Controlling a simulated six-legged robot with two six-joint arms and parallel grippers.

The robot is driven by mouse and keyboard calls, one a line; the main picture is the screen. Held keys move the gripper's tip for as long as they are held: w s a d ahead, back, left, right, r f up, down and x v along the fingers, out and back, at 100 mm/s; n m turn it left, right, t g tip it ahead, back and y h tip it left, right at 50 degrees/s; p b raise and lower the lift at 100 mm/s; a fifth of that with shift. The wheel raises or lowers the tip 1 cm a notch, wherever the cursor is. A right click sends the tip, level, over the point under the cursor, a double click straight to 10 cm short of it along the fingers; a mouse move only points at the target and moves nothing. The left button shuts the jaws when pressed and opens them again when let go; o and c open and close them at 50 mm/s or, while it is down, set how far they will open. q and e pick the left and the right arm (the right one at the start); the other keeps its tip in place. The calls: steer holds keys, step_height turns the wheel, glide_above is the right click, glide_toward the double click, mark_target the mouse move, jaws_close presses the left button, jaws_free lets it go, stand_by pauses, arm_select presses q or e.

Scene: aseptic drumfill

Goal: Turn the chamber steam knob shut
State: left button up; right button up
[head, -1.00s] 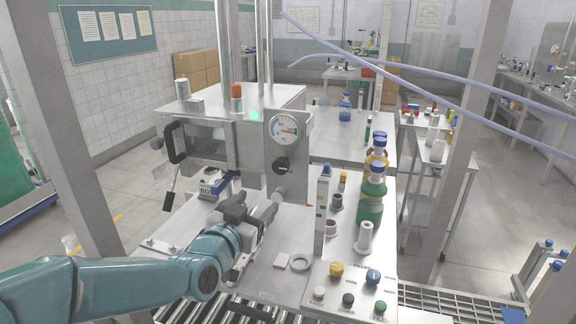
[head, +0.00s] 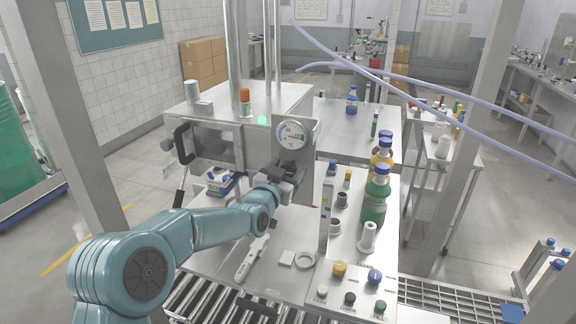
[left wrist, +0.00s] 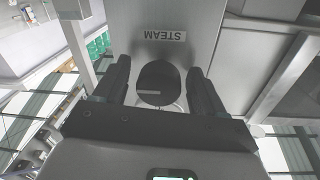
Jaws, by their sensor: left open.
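The black round steam knob (left wrist: 158,84) shows in the left wrist view with a light pointer line lying across it, below a STEAM label (left wrist: 165,35). It is on a grey panel that carries a round dial gauge (head: 291,135) in the head view. My left gripper (head: 290,176) is at the panel just below the gauge and hides the knob there. In the left wrist view its open jaws (left wrist: 160,90) stand on both sides of the knob, with gaps between fingers and knob. My right gripper is not in view.
The steel chamber (head: 212,145) has a black handle (head: 182,143). A blue-and-white box (head: 220,182) sits below it. Right of the arm stand a narrow upright post (head: 326,215), green (head: 375,205) and yellow bottles, and coloured buttons in front. A white tool (head: 250,258) lies on the bench.

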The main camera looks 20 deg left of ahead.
arm_select(q)
steer(key=shift+w, duration=0.15)
steer(key=c, duration=1)
steer(key=shift+f+b, duration=0.1)
steer(key=shift+b, duration=0.5)
steer(key=n+b, duration=0.4)
steer(key=b, duration=0.2)
steer(key=n+b, duration=0.5)
steer(key=b, duration=0.1)
steer(key=shift+d+t+y, duration=0.1)
steer(key=shift+t+y, duration=0.2)
steer(key=shift+n+b, duration=0.9)
steer(key=shift+n, duration=0.3)
steer(key=n+b, duration=0.1)
steer(key=n, duration=0.1)
steer(key=shift+n, duration=0.4)
steer(key=shift+r+n+y+b, duration=0.15)
steer(key=shift+n+b, duration=0.2)
steer(key=shift+n, duration=0.7)
steer(key=shift+r+n+y+b, duration=0.15)
steer(key=shift+n+b, duration=0.15)
steer(key=shift+n, duration=0.75)
